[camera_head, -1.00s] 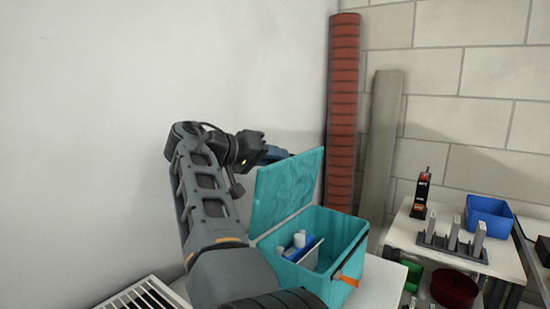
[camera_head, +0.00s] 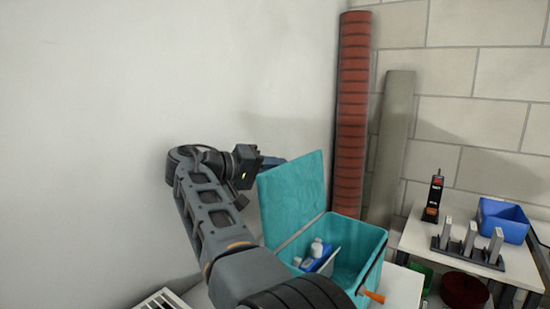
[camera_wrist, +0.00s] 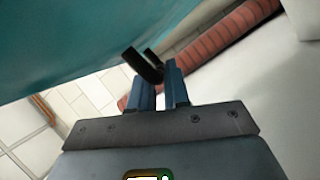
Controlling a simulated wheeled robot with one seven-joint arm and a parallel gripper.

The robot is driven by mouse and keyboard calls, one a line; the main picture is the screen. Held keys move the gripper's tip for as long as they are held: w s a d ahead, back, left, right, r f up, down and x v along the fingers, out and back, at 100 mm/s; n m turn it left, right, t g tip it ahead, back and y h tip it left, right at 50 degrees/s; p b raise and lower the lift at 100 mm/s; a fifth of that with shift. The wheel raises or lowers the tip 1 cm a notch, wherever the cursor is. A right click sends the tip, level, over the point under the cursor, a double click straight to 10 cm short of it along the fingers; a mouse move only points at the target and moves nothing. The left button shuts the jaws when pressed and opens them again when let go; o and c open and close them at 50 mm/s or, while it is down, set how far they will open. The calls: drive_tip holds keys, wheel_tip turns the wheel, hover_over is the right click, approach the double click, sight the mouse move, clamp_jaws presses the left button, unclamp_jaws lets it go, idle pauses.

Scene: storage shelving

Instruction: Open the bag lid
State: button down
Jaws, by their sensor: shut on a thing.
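The teal bag (camera_head: 360,240) is a box-like cooler with its lid (camera_head: 293,195) standing raised on the left side, leaning a little back past the hinge. The lid's teal surface (camera_wrist: 70,45) fills the upper left of the wrist view. My gripper (camera_head: 272,162) is at the lid's upper left edge, on its outer side. In the wrist view its two blue fingers (camera_wrist: 160,78) are close together on a dark strap-like piece (camera_wrist: 145,65) beside the lid. How that piece joins the lid is hidden. White and blue items (camera_head: 317,255) lie inside the bag.
An orange-ended handle (camera_head: 371,295) is at the bag's front right. A red roll (camera_head: 353,115) and a grey roll (camera_head: 391,145) stand behind. A table (camera_head: 420,242) on the right holds a blue bin (camera_head: 503,222) and a rack. The white wall is close on the left.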

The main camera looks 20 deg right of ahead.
drive_tip(key=shift+w+a+f+n, duration=0.25)
drive_tip(key=shift+w+n, duration=0.05)
drive_tip(key=c, duration=1.2)
unclamp_jaws()
drive_tip(key=shift+o, duration=0.2)
drive_tip(key=shift+r, duration=0.1)
drive_tip(key=s+d+r, duration=0.5)
drive_tip(key=d+r, duration=0.5)
drive_tip(key=shift+s+r, duration=0.4)
